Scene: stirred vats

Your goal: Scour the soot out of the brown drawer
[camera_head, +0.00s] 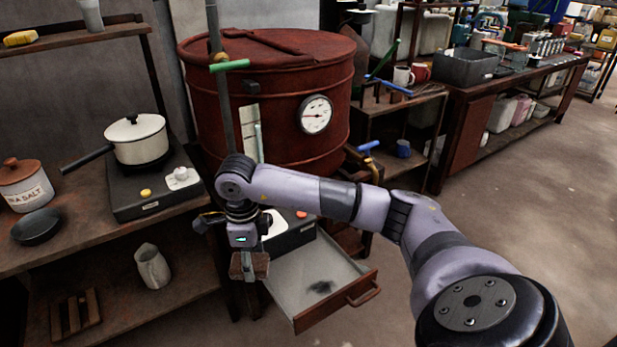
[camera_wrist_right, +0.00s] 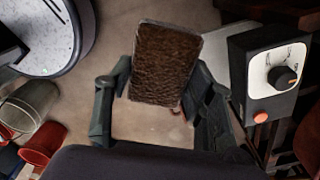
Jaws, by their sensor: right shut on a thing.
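The brown drawer (camera_head: 347,302) is pulled open below the red vat, with a brown front and handle and a pale grey inside. A dark soot patch (camera_head: 320,287) lies on its floor, towards the front. My right gripper (camera_head: 244,254) points down at the drawer's left side, above rim height as far as I can tell. It is shut on a brown scrubbing block (camera_head: 256,267). In the right wrist view the block (camera_wrist_right: 165,63) shows a rough, bristly brown face between the fingers. It looks apart from the soot. My left gripper is out of view.
A control box with a knob (camera_head: 288,232) stands just behind the drawer; it is close by in the wrist view (camera_wrist_right: 270,75). The red vat (camera_head: 273,110) rises behind. A left bench holds a hotplate (camera_head: 150,185) and pot (camera_head: 137,138). Floor right of the drawer is clear.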

